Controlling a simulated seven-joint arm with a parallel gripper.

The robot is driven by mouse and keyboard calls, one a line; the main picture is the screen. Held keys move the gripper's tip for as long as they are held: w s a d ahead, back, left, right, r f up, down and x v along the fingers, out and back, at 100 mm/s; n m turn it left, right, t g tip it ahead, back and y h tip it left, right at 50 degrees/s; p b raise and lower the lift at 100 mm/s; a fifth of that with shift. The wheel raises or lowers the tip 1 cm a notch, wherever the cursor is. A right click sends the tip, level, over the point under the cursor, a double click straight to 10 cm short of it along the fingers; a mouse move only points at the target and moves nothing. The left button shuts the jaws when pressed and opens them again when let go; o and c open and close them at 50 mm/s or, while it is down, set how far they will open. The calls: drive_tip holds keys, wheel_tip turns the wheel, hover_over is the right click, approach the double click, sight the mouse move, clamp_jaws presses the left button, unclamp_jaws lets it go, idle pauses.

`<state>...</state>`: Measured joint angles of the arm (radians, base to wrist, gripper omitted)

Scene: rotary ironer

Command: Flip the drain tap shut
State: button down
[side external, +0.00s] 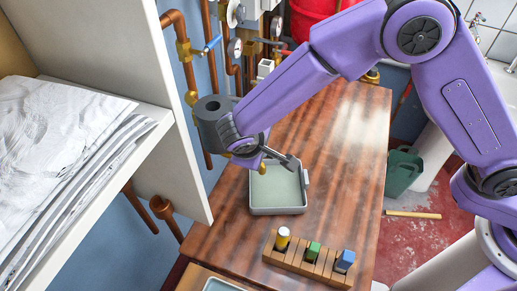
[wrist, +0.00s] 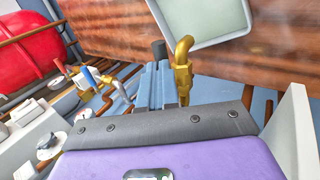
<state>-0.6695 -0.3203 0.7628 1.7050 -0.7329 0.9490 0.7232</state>
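The brass drain tap (wrist: 183,68) stands in the middle of the wrist view, its curved spout at the edge of a pale tray (wrist: 205,18). In the side view only a small brass piece (side external: 262,168) shows below my wrist, by the tray (side external: 277,190). The tap's lever and its position cannot be made out. My gripper (side external: 288,161) reaches over the tray's back edge, close to the tap. Its dark tip (wrist: 158,50) shows just left of the tap in the wrist view. Contact and finger spacing are unclear.
Copper pipes with a blue-handled valve (side external: 213,43) and gauges line the wall behind. A white shelf (side external: 185,160) with folded linen stands left. A wooden rack (side external: 308,262) with coloured pieces sits at the table's front. A red tank (wrist: 30,50) shows in the wrist view.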

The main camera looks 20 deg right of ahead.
drive_tip(key=shift+w+d+f, duration=0.1)
drive_tip(key=shift+w+d, duration=0.15)
drive_tip(key=shift+d, duration=0.35)
drive_tip(key=shift+w+d, duration=0.25)
drive_tip(key=w, duration=0.2)
drive_tip(key=w+d+n, duration=0.1)
drive_tip(key=shift+w+d+n+t+y, duration=0.2)
drive_tip(key=shift+w+n+t+y, duration=0.1)
drive_tip(key=shift+w+y, duration=0.1)
drive_tip(key=shift+s+a, duration=0.1)
drive_tip(key=shift+a, duration=0.05)
drive_tip(key=shift+s+a, duration=0.25)
drive_tip(key=shift+a, duration=0.45)
drive_tip(key=shift+r, duration=0.2)
